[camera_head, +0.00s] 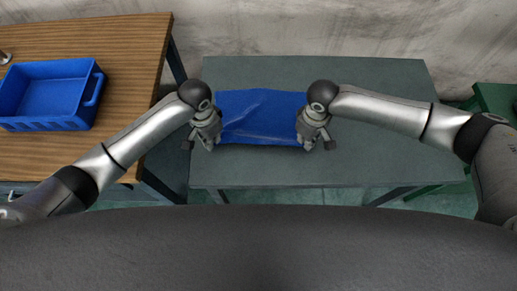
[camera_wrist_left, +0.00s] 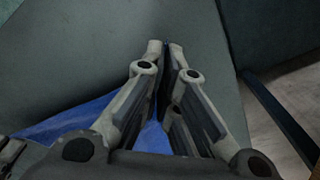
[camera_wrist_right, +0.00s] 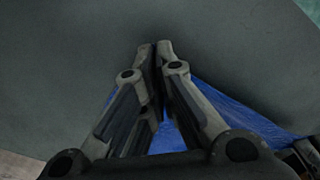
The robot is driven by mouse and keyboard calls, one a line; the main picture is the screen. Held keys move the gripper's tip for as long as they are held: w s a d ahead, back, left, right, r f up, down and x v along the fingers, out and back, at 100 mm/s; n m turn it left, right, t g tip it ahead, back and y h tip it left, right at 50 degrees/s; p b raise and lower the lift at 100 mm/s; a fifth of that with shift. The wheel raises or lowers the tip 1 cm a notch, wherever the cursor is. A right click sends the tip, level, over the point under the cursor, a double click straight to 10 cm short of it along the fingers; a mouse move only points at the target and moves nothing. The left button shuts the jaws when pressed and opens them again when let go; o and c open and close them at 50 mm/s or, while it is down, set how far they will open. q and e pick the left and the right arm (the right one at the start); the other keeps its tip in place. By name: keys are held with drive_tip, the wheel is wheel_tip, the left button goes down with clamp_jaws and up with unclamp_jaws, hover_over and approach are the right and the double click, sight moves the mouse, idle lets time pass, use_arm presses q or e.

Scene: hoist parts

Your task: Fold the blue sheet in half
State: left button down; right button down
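The blue sheet (camera_head: 258,115) lies on the grey-green table between my two grippers, wrinkled, with a crease at its upper left. My left gripper (camera_head: 204,141) is at its left end near the front edge. In the left wrist view the fingers (camera_wrist_left: 166,48) are closed together, with blue sheet (camera_wrist_left: 70,124) running in between them. My right gripper (camera_head: 318,141) is at the sheet's right end near the front edge. In the right wrist view its fingers (camera_wrist_right: 153,48) are also closed together with blue sheet (camera_wrist_right: 235,120) between them. The grippers hide the sheet's front corners.
The grey-green table (camera_head: 380,85) is bare around the sheet, with free room to the right and behind. A wooden table (camera_head: 120,45) with a blue crate (camera_head: 50,124) stands at the left. A green structure (camera_head: 495,97) is at the far right.

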use_arm(q)
drive_tip(key=shift+r, duration=0.35)
use_arm(e)
drive_tip(key=shift+r, duration=0.35)
